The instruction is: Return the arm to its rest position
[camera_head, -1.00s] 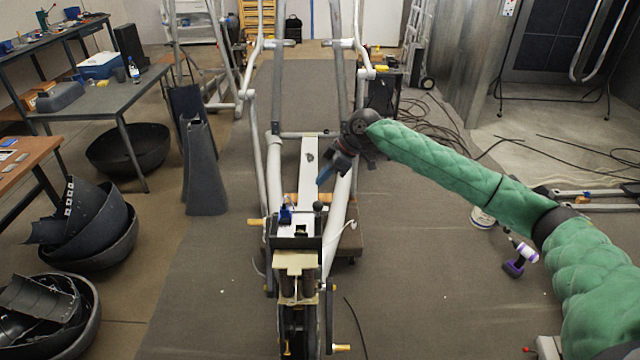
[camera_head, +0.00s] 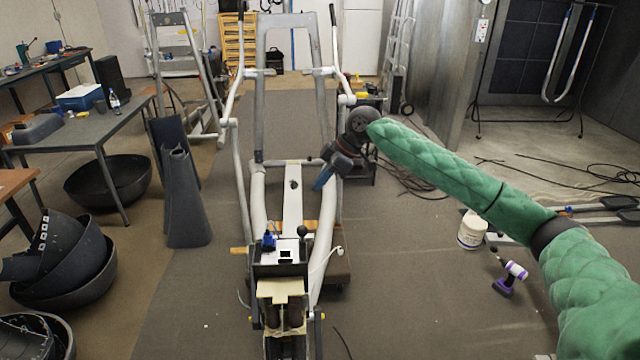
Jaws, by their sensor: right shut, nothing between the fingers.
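My right arm, in a green quilted sleeve, reaches in from the right edge. The fingers are shut with nothing held. The gripper shows in front of the right side of the white-framed elliptical machine (camera_head: 292,200); I cannot tell whether it touches the frame. My left gripper is not in view.
Black bowls (camera_head: 108,183) and a workbench (camera_head: 95,133) are at the left. Carpet between the machine and the bucket is clear.

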